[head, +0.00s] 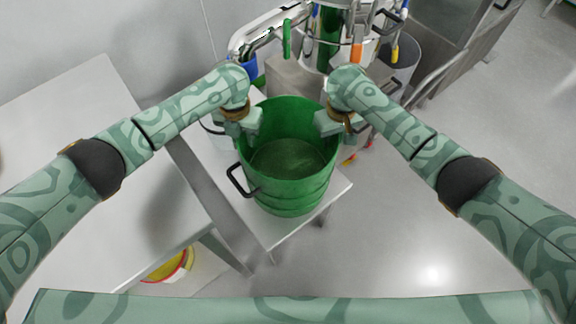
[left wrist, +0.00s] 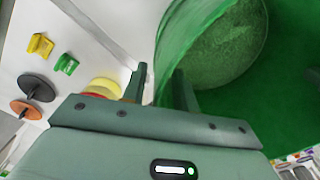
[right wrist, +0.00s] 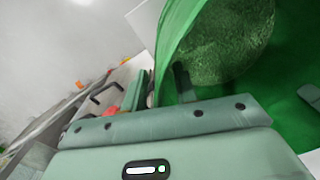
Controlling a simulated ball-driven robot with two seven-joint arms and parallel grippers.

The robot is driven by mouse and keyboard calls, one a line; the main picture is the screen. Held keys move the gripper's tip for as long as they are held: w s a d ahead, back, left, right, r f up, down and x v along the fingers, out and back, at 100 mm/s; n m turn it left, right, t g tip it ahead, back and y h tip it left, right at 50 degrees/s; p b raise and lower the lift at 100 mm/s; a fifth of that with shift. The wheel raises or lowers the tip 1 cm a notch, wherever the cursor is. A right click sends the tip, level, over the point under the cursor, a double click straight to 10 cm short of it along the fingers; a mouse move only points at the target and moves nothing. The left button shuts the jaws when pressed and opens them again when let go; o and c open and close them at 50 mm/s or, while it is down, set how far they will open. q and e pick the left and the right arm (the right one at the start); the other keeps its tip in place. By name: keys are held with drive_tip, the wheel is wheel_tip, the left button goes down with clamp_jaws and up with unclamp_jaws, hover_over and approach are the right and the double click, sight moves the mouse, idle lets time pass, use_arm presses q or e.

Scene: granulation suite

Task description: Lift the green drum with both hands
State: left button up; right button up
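The green drum (head: 288,195) stands upright on a small white stand, open at the top, with green granular material (head: 285,158) inside. A black handle (head: 238,180) shows on its left side. My left gripper (head: 250,122) is at the drum's left rim, my right gripper (head: 328,122) at its right rim. In the left wrist view the fingers (left wrist: 160,88) straddle the drum wall, with a gap beside it. In the right wrist view the fingers (right wrist: 166,88) also straddle the wall, apart from each other. Both look open; the lower finger contact is partly hidden.
The white stand (head: 325,200) bears the drum. A white table (head: 100,220) is close on the left, with a yellow and red round item (head: 168,266) below. Steel equipment and a grey bin (head: 402,65) stand behind. The floor at right (head: 420,240) is free.

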use_arm(q)
drive_tip(key=shift+f, duration=0.3)
use_arm(e)
drive_tip(key=shift+f, duration=0.35)
use_arm(q)
drive_tip(key=shift+c, duration=0.3)
use_arm(e)
drive_tip(key=shift+c, duration=0.3)
use_arm(q)
clamp_jaws()
use_arm(e)
clamp_jaws()
use_arm(q)
drive_tip(key=shift+w+r, duration=0.1)
drive_tip(key=shift+r, duration=0.05)
use_arm(e)
drive_tip(key=shift+r, duration=0.15)
